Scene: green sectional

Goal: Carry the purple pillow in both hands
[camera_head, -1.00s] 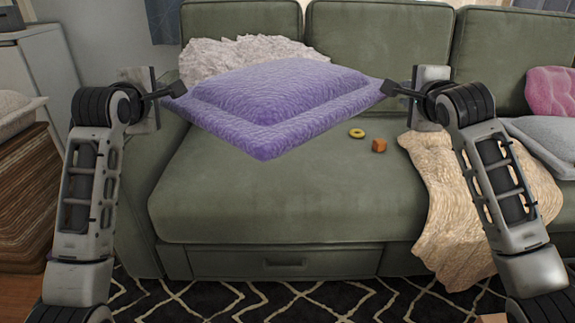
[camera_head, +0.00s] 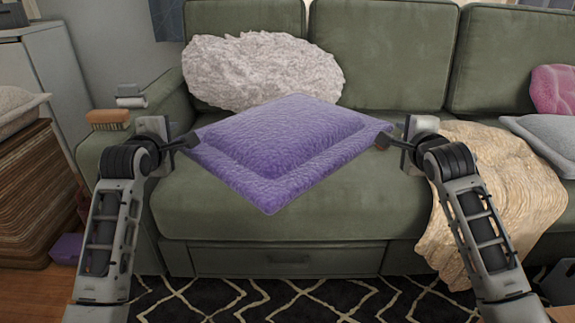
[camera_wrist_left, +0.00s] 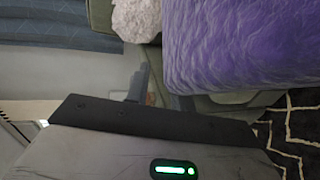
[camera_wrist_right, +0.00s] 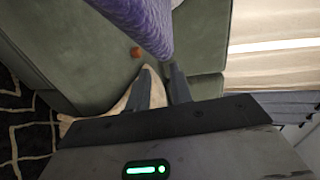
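The purple pillow (camera_head: 285,150) hangs level in front of and above the green sofa seat, one corner pointing toward me. My left gripper (camera_head: 187,142) is at its left corner and my right gripper (camera_head: 386,140) at its right corner, both shut on it. In the left wrist view the pillow (camera_wrist_left: 240,45) fills the upper right, beside a dark finger; the other finger is hidden. In the right wrist view the pillow's corner (camera_wrist_right: 145,20) reaches down to the two slightly parted fingers (camera_wrist_right: 162,85).
The green sofa (camera_head: 330,215) stands ahead, with a fluffy white pillow (camera_head: 265,70) at its back. A cream blanket (camera_head: 500,190) drapes over the seat at right. A brush (camera_head: 108,118) lies on the left armrest. A small orange block (camera_wrist_right: 136,52) lies on the seat.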

